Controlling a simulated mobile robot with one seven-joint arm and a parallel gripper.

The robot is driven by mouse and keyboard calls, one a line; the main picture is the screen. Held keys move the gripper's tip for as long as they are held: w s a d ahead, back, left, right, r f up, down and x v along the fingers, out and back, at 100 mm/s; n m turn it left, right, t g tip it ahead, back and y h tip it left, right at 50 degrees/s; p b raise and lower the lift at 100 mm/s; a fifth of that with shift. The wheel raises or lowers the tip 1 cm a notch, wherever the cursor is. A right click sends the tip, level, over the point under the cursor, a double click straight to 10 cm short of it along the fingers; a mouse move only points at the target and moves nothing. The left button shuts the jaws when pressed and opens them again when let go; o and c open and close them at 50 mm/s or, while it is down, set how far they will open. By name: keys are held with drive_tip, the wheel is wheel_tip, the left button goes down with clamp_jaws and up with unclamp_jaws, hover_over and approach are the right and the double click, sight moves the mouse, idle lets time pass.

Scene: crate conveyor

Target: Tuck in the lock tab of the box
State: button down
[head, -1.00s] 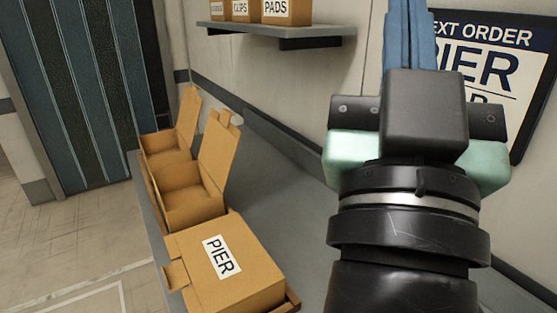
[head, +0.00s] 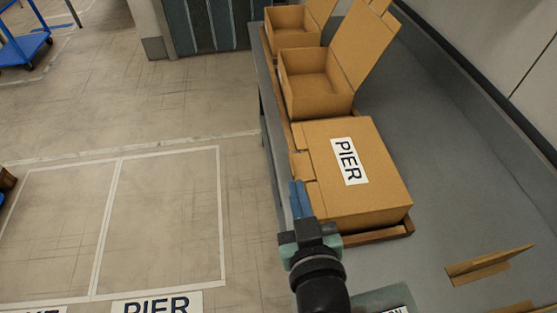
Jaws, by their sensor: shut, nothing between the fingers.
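The cardboard box labelled PIER (head: 378,178) has its lid down and sits in a wooden tray (head: 378,236) on the grey bench in the head view. Its lock tab (head: 300,165) stands out at the box's left side, toward the bench edge. My gripper (head: 299,185) is beside the near part of that side, close to the tab, with its blue fingers together and nothing held. I cannot tell whether the fingertips touch the cardboard. My gripper and wrist hide the near left corner of the tray.
Two open boxes with raised lids (head: 318,80) (head: 290,28) stand behind the PIER box. The bench (head: 440,150) is clear to the right. A cardboard piece (head: 490,265) lies near right. The floor at left has white-marked bays; a blue cart (head: 22,48) stands far left.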

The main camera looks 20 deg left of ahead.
drive_tip(key=shift+w, duration=0.1)
drive_tip(key=p, duration=0.3)
hover_over(292, 169)
drive_tip(key=s, duration=0.2)
drive_tip(key=f, duration=0.2)
drive_tip(key=shift+w+d+f+b, duration=0.15)
drive_tip(key=shift+f+b, duration=0.05)
drive_tip(key=shift+f, duration=0.9)
drive_tip(key=shift+w+d+f+b, duration=0.1)
drive_tip(key=shift+w+f+b, duration=0.1)
drive_tip(key=shift+f, duration=0.85)
drive_tip(key=shift+s+f, duration=0.1)
drive_tip(key=shift+a+f+b, duration=0.1)
drive_tip(key=shift+b, duration=0.45)
